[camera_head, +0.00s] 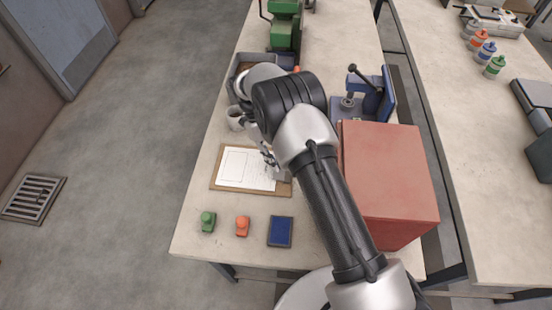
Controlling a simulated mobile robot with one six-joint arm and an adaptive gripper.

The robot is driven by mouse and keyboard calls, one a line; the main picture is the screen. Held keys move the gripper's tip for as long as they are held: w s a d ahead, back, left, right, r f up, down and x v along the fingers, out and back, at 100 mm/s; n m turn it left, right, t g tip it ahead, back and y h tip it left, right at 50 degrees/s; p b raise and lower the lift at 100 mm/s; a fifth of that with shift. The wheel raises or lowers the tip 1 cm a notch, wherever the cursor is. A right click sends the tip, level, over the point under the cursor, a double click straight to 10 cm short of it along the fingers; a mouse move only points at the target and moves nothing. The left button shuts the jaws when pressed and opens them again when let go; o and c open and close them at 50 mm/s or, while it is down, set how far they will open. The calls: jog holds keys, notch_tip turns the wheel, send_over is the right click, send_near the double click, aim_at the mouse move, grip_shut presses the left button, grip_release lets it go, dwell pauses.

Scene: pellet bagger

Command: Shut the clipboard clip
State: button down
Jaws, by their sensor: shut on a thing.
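The clipboard (226,187) lies flat on the near part of the bench, brown with a white sheet (246,168) on it. My gripper (271,165) is low over the clipboard's right side, next to a grey metal piece (282,175) that looks like the clip. The fingers look closed at this piece, but the contact is small and partly hidden by my arm. I cannot see whether the clip is raised or flat.
A green stamp (208,221), an orange stamp (242,226) and a blue pad (280,231) lie in front of the clipboard. A white mug (235,118) stands behind it. A large red box (390,175) stands right of my arm, with a blue press (372,98) behind.

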jog(key=c, duration=1.5)
grip_release()
jog(key=shift+v, duration=6)
jog(key=shift+d+r, duration=0.1)
jog(key=shift+d, duration=0.05)
